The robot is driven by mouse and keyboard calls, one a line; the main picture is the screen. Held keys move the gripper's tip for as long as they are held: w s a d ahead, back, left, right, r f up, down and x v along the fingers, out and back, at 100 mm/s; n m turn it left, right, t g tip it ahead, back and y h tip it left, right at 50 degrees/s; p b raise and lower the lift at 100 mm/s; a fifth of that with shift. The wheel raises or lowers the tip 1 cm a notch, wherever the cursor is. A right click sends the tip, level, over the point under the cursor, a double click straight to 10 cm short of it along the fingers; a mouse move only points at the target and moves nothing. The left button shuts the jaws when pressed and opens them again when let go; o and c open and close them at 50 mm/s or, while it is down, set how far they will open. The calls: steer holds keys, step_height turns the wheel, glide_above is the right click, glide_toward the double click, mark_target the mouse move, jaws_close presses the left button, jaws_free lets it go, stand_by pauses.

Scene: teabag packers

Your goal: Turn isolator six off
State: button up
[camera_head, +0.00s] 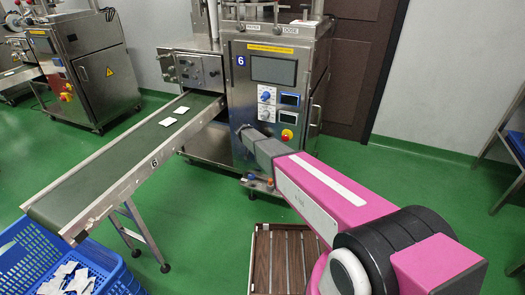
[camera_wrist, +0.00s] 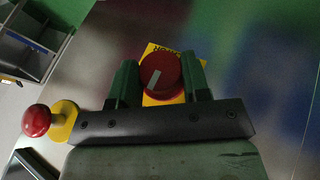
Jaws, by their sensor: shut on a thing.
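Isolator six shows in the wrist view as a round red knob (camera_wrist: 160,73) on a yellow plate (camera_wrist: 157,48) with partly hidden lettering. The pale mark on the knob is tilted, its top leaning right. My gripper (camera_wrist: 158,82) has one dark green finger on each side of the knob and is shut on it. In the head view my gripper (camera_head: 244,131) is at the lower left front of the steel machine (camera_head: 233,95) with the blue "6" label (camera_head: 241,60). There my arm hides the knob.
A red button on a yellow base (camera_wrist: 62,118) stands out left of my gripper; a similar one (camera_head: 287,134) is on the machine front. A conveyor (camera_head: 110,160) with white packets runs left. A blue crate (camera_head: 30,245) and a slatted brown pallet (camera_head: 262,262) are on the green floor.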

steer(key=shift+w+a+f+n+g+h, duration=0.15)
steer(key=shift+n+g+h, duration=0.2)
steer(key=shift+h, duration=1.05)
steer(key=shift+s+a+f+n+g+h, duration=0.1)
steer(key=shift+n+g+h, duration=0.25)
steer(key=shift+h, duration=1.05)
steer(key=shift+w+a+f+n+g+h, duration=0.15)
steer(key=shift+n+h, duration=0.25)
steer(key=shift+h, duration=1)
steer(key=shift+s+d, duration=0.1)
steer(key=shift+s, duration=0.05)
steer(key=o, duration=0.9)
steer(key=shift+o, duration=0.2)
steer(key=v, duration=1)
steer(key=shift+a, duration=0.4)
